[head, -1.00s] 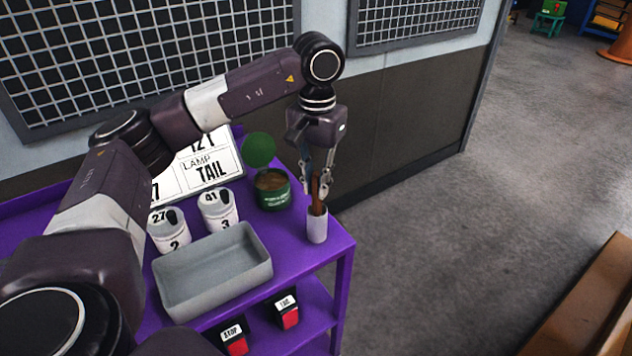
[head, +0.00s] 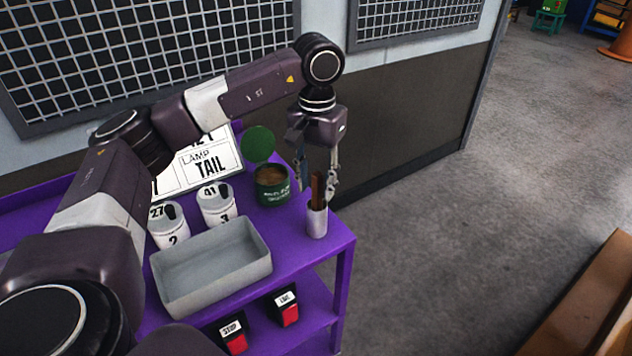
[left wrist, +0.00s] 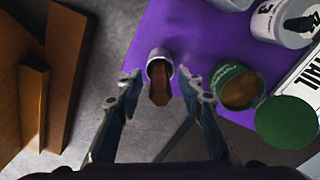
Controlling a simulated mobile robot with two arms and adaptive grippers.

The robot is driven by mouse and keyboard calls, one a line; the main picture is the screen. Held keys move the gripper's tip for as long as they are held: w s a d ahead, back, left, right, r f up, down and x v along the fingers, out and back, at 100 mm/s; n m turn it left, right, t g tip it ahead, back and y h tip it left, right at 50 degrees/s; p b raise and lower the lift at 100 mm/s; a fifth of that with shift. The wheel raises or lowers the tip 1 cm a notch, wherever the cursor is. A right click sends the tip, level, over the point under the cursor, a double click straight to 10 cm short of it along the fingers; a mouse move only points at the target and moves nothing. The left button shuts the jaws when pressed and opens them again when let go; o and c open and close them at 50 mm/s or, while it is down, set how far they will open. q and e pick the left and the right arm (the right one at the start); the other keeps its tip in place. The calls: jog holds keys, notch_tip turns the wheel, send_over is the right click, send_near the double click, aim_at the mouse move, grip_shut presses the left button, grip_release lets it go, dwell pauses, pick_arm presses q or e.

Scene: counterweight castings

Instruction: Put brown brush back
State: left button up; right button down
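The brown brush (head: 318,188) stands in a small white cup (head: 317,223) at the right front corner of the purple table. In the left wrist view the brush (left wrist: 160,84) leans out of the cup (left wrist: 159,58) towards the camera. My left gripper (head: 318,186) points down over the cup; its fingers are spread on either side of the brush handle and apart from it. The left wrist view also shows the left gripper (left wrist: 164,88) open, with clear gaps beside the handle. The lower end of the brush is hidden inside the cup. My right gripper is not in view.
An open green tin (head: 272,190) with brown contents stands close left of the cup. White numbered canisters (head: 217,207), a grey tray (head: 213,270) and a sign board (head: 207,165) are on the purple table (head: 291,262). The wall lies behind; open floor is to the right.

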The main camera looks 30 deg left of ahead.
pick_arm(q)
notch_tip(320, 180, up, 12)
dwell(0.8)
jog(key=shift+f, duration=0.1)
dwell(0.5)
